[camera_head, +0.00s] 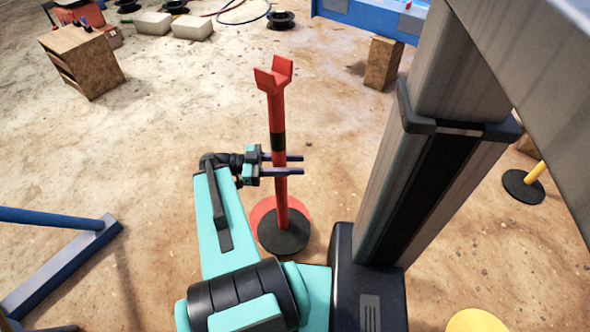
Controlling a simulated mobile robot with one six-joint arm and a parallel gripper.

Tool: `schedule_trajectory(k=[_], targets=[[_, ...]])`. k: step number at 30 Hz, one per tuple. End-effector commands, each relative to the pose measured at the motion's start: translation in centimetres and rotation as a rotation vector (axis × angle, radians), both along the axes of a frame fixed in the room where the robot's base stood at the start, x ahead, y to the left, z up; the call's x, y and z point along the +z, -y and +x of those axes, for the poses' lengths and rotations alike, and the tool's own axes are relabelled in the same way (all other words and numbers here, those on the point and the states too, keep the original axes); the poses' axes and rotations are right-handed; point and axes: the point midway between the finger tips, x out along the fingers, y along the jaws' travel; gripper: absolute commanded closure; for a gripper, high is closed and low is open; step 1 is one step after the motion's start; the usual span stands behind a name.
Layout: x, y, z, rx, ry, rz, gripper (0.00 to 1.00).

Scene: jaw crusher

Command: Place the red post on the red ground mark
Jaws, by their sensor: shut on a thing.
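The red post (276,112) stands upright in the middle of the view, with a forked top, a black band and a round black base (284,238). My gripper (300,164) is shut on the post's shaft below the black band, its fingers reaching across from the left. The red ground mark (262,212) is a flat disc on the dirt. It shows around the left, upper and right edges of the black base, which covers part of it in this view. I cannot tell whether the base touches the ground.
A yellow ground mark (478,321) lies at the bottom right. A yellow post (537,172) on a black base stands at the right. A blue frame (70,250) is at the left, a wooden cabinet (88,62) at the upper left. Bare dirt lies between.

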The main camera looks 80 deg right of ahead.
Motion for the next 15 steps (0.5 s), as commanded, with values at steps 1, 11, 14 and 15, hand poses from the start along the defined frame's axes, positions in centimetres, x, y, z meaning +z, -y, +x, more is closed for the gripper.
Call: schedule_trajectory(k=[1, 11, 14, 15], targets=[[0.1, 0.8, 0.4, 0.001, -0.003, -0.007, 1.00], [-0.2, 3.8, 1.6, 0.001, -0.003, -0.007, 1.00], [-0.3, 4.7, 2.0, 0.001, -0.003, -0.006, 1.00], [-0.3, 5.0, 2.1, 0.002, -0.003, -0.006, 1.00]])
